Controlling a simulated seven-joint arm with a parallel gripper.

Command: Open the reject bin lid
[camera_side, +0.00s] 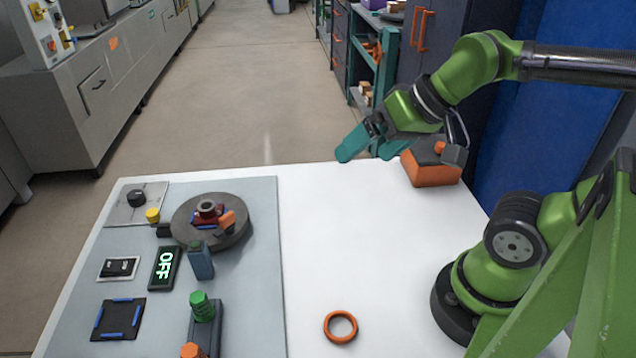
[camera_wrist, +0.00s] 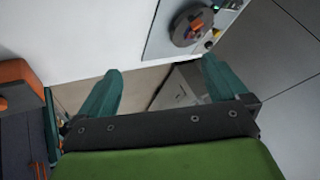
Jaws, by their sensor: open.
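The reject bin appears to be the orange box (camera_side: 429,173) at the back right of the white table, with a dark grey lid (camera_side: 437,150) and an orange knob (camera_side: 439,147) on top. The lid looks shut. My gripper (camera_side: 366,150) has teal fingers, open and empty, in the air to the left of the bin and apart from it. In the wrist view my gripper (camera_wrist: 162,66) points past the table edge toward the floor. Part of the orange box (camera_wrist: 16,73) shows at the left edge there. The wrist and fingers partly overlap the bin's left side in the side view.
A grey panel (camera_side: 262,300) on the left of the table carries a round turntable (camera_side: 240,237), an OFF display (camera_side: 164,268) and several controls. An orange ring (camera_side: 340,327) lies on the white table. The table's middle is clear. A cabinet with orange handles (camera_side: 423,31) stands behind.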

